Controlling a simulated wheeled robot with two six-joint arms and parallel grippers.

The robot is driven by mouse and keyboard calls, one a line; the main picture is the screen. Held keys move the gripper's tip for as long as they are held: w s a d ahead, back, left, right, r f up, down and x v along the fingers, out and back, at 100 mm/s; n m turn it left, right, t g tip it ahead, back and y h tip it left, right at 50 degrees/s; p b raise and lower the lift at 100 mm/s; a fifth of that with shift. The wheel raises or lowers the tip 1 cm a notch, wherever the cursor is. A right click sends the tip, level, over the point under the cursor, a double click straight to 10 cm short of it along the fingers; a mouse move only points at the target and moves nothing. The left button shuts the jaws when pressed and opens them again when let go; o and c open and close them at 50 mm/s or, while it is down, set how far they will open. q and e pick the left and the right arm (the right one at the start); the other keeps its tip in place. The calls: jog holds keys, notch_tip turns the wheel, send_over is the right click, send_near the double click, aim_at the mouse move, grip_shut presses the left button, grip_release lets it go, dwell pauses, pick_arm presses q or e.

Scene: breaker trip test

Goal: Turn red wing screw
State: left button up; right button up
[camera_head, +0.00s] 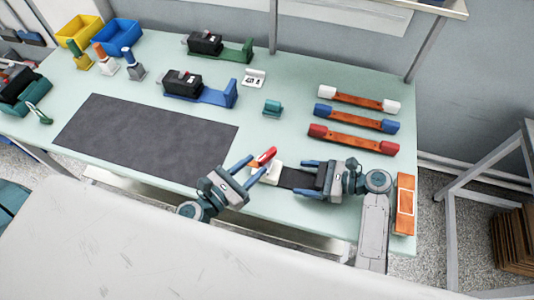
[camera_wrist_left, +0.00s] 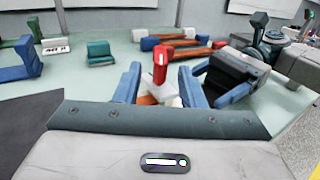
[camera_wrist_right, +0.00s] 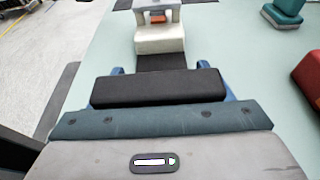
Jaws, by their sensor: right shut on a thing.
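The red wing screw (camera_head: 264,156) stands on a white block (camera_head: 270,174) near the table's front edge. It also shows upright in the left wrist view (camera_wrist_left: 160,63). My left gripper (camera_head: 248,169) is open, its fingertips close to the screw's base. In the left wrist view its fingers stand apart on either side of the screw; I cannot tell whether they touch it. My right gripper (camera_head: 306,178) is shut on a black block (camera_wrist_right: 155,86), in line with the white block, with a dark strip (camera_wrist_right: 160,62) between them.
Bars with white, blue and red ends (camera_head: 352,139) lie at the right. A teal block (camera_head: 272,107), a small white stand (camera_head: 253,78) and blue and green holders (camera_head: 200,92) stand farther back. A dark mat (camera_head: 145,138) covers the left front.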

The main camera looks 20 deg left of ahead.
aim_at(267, 154)
pick_arm(q)
jog(key=x, duration=0.5)
jog(key=shift+w+d, duration=0.2)
jog(key=shift+w, duration=0.15)
grip_shut()
